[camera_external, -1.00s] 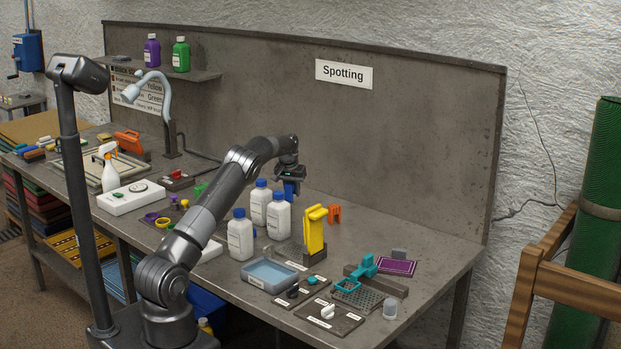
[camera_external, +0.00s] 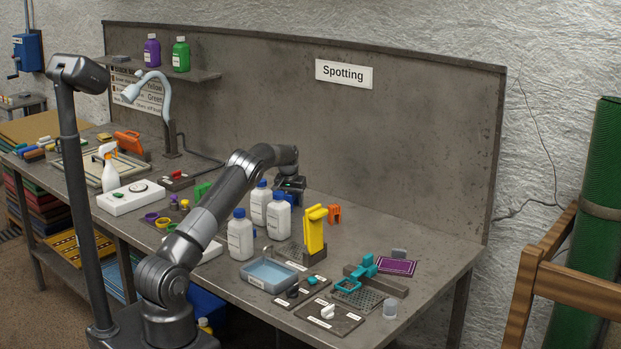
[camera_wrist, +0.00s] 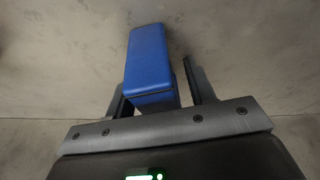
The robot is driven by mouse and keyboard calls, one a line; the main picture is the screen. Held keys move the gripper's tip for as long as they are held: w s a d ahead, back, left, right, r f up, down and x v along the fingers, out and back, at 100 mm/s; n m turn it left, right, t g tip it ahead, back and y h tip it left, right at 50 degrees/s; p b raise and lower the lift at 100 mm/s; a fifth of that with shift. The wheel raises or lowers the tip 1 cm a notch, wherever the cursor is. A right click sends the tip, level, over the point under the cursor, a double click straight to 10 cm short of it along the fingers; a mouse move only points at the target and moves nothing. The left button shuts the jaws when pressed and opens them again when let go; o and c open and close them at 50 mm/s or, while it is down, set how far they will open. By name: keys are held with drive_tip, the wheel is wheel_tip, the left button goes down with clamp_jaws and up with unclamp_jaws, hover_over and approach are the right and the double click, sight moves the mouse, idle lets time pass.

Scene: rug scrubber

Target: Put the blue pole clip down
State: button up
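The blue pole clip (camera_wrist: 147,62) is between the two fingers of my gripper (camera_wrist: 158,80) in the wrist view. It leans slightly left there. A narrow gap shows beside the right finger, and I cannot tell whether both fingers press on it. In the external view my gripper (camera_external: 290,188) is low over the back of the bench, behind the white bottles. A little of the blue clip (camera_external: 291,199) shows under it there. The bottles hide part of it, and I cannot see whether it touches the bench.
Several white bottles with blue caps (camera_external: 240,240) stand in front of my gripper. A yellow clip (camera_external: 315,232) stands upright in a dark holder to the right, with an orange clip (camera_external: 334,214) behind it. The bench (camera_external: 415,237) is clear at the back right.

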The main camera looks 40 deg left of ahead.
drive_tip(key=shift+r, duration=0.1)
drive_tip(key=v, duration=1.2)
drive_tip(key=shift+s+r, duration=0.1)
drive_tip(key=shift+r, duration=0.25)
drive_tip(key=s+d+r+h, duration=0.1)
drive_tip(key=s+d+r, duration=0.3)
drive_tip(key=s+r, duration=0.3)
drive_tip(key=s+d+r+m+t, duration=0.1)
drive_tip(key=s+d+r, duration=0.3)
drive_tip(key=s, duration=0.4)
drive_tip(key=s+d+r+h, duration=0.1)
drive_tip(key=s+d+r, duration=0.45)
drive_tip(key=s, duration=0.25)
drive_tip(key=s+d+f+m, duration=0.1)
drive_tip(key=s+d+f, duration=0.1)
drive_tip(key=s, duration=0.7)
drive_tip(key=s+d+f+m+t, duration=0.1)
drive_tip(key=s+d, duration=0.3)
drive_tip(key=s, duration=0.5)
drive_tip(key=s+d+f+m, duration=0.1)
drive_tip(key=s+d+f, duration=0.2)
drive_tip(key=s, duration=0.7)
drive_tip(key=shift+d+f+m+t+y, duration=0.2)
drive_tip(key=shift+d+m+t+y, duration=0.1)
drive_tip(key=shift+y, duration=0.1)
